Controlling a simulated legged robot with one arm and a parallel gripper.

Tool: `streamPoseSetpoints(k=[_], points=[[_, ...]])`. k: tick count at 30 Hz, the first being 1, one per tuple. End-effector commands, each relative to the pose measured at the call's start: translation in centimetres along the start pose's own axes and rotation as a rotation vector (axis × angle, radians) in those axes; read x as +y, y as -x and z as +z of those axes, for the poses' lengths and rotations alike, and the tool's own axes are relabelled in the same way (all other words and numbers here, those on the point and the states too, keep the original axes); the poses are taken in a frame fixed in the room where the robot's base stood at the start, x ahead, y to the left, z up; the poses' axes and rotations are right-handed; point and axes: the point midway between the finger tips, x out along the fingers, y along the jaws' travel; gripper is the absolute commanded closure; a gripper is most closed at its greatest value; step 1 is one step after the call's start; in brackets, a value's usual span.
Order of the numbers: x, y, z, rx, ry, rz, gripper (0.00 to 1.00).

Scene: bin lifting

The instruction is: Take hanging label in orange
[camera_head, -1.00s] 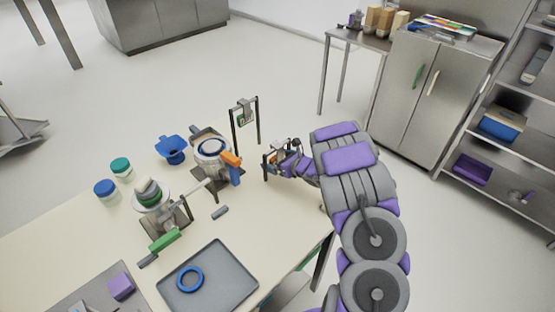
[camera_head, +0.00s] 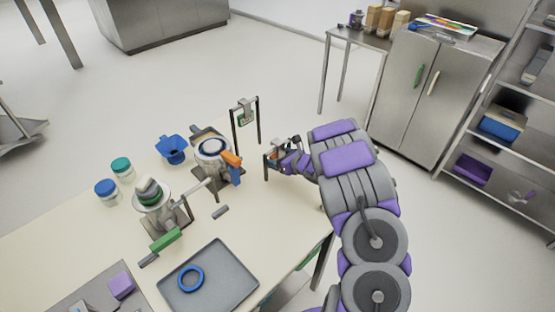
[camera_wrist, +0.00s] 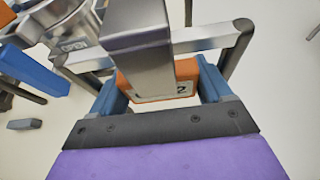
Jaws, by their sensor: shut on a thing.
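The orange hanging label (camera_wrist: 178,74) sits between my gripper's two blue fingers in the wrist view, with part of a printed mark showing. My gripper (camera_wrist: 161,86) is shut on it from both sides. A metal hanger (camera_wrist: 138,25) rises in front of the label and hides part of it. The metal stand's bar (camera_wrist: 218,38) runs just beyond it. In the head view my gripper (camera_head: 279,154) is at the small stand on the far right of the table, and the label is mostly hidden there.
A machine with an orange and blue handle (camera_head: 233,166), a blue funnel (camera_head: 172,149), jars (camera_head: 106,190) and a grey tray (camera_head: 188,296) stand on the table (camera_head: 275,220). The near right tabletop is clear.

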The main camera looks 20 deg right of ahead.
Motion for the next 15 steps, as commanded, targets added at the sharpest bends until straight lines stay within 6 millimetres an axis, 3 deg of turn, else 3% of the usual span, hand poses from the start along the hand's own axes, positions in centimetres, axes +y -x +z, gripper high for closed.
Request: streamPoseSetpoints(k=[11,15], points=[[2.3,3.9,-1.4,0.003,0.000,0.000,0.46],[3.7,6.2,-2.3,0.003,0.001,-0.002,0.46]])
